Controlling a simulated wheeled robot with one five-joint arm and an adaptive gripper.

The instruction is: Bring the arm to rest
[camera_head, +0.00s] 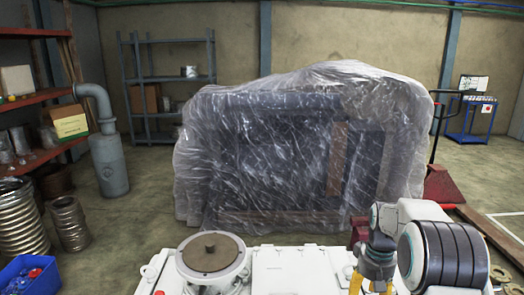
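My arm is folded low at the bottom right of the head view, over the white top of my own body. Its white housing with black bands is nearest the camera. My gripper (370,284) seems to be the part with yellow pieces pointing down beside that housing. The bottom edge of the picture cuts it off, so its fingertips are hidden. I cannot tell whether it is open or shut, and I see nothing held in it.
A large plastic-wrapped load (300,150) stands just ahead. A red pallet jack (440,188) is to its right, near a blue trolley (470,115). Shelves (35,95), a grey pipe (110,165), metal coils (22,220) and a blue bin (28,280) line the left. Floor shows between.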

